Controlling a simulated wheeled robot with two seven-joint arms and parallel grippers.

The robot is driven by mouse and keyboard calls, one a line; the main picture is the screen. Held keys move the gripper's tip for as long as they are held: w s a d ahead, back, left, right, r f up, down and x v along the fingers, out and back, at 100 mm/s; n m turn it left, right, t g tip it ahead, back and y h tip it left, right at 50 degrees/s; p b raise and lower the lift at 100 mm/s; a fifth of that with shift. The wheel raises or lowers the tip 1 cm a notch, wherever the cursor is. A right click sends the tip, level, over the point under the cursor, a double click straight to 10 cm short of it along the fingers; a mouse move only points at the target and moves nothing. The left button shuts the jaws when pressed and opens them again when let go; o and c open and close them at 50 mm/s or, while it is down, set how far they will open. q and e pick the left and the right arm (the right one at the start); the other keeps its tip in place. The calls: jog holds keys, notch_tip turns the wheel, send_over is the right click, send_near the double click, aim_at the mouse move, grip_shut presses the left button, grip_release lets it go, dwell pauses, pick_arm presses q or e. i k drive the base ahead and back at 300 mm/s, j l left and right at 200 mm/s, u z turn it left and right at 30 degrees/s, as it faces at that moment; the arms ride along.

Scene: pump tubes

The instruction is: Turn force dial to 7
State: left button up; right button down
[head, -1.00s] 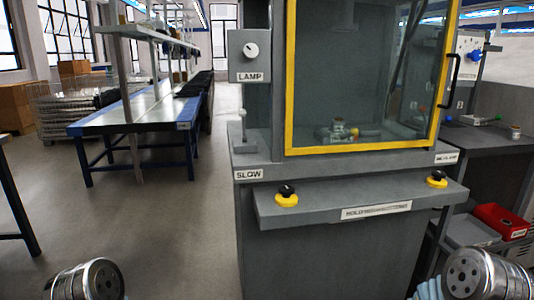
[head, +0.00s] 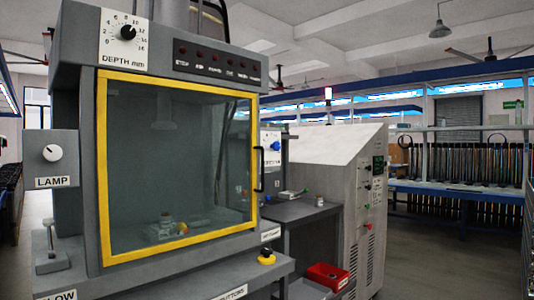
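No dial in view is readably labelled as force. A black dial (head: 127,32) marked "DEPTH mm" is on a white plate at the top left of the grey machine, with a ring of numbers. A dial with a blue knob (head: 275,146) sits on a white panel just behind the machine's right edge; its label is partly hidden and too small to read. A white round lamp dial (head: 52,153) is on a grey box at the left. Neither of my grippers is in view.
The grey machine has a yellow-framed glass door (head: 104,160) with a black handle (head: 259,170). A yellow-and-black button (head: 267,257) is at its front ledge. A red bin (head: 326,276) and a tall grey cabinet (head: 330,165) stand to the right. Open floor (head: 440,260) lies at far right.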

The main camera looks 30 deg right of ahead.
aim_at(276, 146)
jog(key=z, duration=1.25)
jog(key=i+l+u, duration=0.1)
jog(key=i+l, duration=0.05)
jog(key=l, duration=0.1)
